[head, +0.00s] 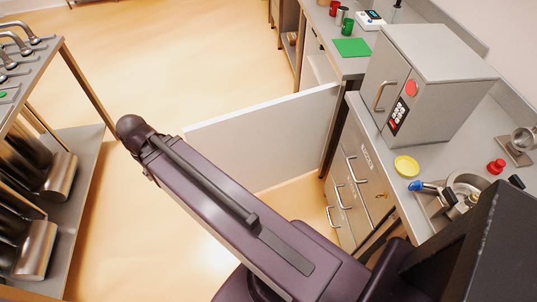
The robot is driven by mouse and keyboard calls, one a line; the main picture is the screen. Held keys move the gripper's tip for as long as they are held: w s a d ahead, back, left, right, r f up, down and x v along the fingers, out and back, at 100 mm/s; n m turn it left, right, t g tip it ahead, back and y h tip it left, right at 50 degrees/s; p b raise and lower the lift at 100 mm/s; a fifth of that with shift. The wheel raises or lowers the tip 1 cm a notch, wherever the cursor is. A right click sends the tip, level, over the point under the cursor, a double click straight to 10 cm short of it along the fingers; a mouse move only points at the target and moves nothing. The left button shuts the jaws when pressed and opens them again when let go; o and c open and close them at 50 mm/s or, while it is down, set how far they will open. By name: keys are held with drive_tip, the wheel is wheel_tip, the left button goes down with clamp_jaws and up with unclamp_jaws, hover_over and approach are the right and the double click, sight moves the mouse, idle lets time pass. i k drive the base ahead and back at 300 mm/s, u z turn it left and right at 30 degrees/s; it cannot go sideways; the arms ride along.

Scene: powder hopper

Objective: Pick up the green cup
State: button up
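The green cup (347,27) stands upright on the far counter at the top of the head view. It is small in the picture. A grey cup (341,15) stands just behind it, and a red cup (334,7) is behind that. The green cup is beside a flat green mat (352,47), on the mat's far side. My gripper does not show in this view, so I cannot see whether it is open or shut. Purple and dark parts of my own body fill the lower middle and right.
A scale (371,20) stands right of the cups. A grey box with a door (428,80) stands on the nearer counter, with a yellow dish (406,166) and a red knob (496,166). A light panel (265,135) crosses the floor. A rack (80,170) stands left. Open floor lies beyond.

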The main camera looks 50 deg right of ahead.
sight(347, 25)
drive_tip(key=z, duration=0.85)
drive_tip(key=k, duration=0.65)
drive_tip(key=z, duration=0.45)
drive_tip(key=i, duration=0.5)
drive_tip(key=z, duration=0.1)
